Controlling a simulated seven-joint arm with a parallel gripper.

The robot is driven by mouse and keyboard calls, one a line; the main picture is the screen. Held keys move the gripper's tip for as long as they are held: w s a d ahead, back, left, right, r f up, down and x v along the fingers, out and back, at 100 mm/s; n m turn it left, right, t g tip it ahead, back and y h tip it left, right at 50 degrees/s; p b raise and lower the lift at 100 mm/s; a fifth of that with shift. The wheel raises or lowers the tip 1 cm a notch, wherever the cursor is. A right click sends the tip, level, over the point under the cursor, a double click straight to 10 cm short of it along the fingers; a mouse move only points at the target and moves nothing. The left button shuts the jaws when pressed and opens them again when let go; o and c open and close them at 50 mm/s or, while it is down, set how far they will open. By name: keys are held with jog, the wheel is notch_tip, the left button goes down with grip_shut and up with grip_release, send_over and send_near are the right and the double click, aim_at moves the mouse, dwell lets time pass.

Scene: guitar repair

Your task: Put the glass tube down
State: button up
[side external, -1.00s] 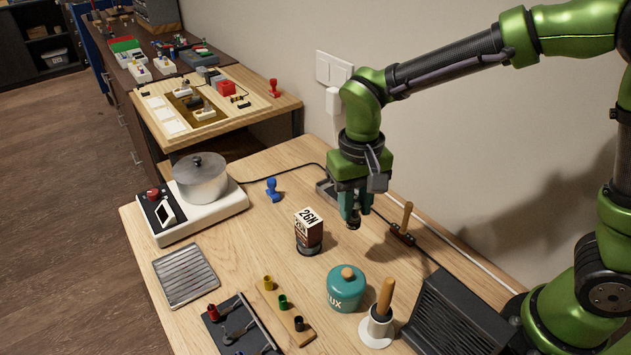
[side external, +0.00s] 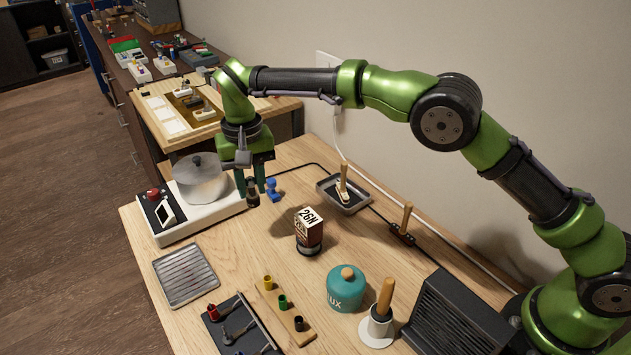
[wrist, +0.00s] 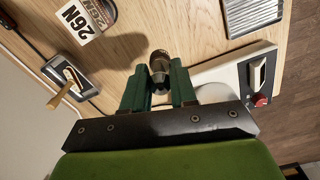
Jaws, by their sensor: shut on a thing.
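My gripper (side external: 252,183) is shut on a small dark, brownish cylinder, which seems to be the glass tube (side external: 252,196). It hangs over the wooden table beside the right edge of the white hot plate. In the wrist view the tube (wrist: 159,60) sits upright between the two green fingers (wrist: 160,84), its end sticking out past the tips. Its glass is hard to make out. I cannot tell how high it is above the table.
A lidded pot (side external: 201,178) stands on the hot plate (side external: 222,207), close to my gripper. A blue stamp-like piece (side external: 272,189) is just right. The 26N block (side external: 309,228), teal jar (side external: 346,289) and metal tray (side external: 352,203) stand further right. Bare wood (side external: 245,248) lies in front.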

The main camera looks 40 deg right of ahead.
notch_tip(320, 180, down, 10)
dwell(0.5)
jog(key=shift+f, duration=0.1)
jog(key=o, duration=0.8)
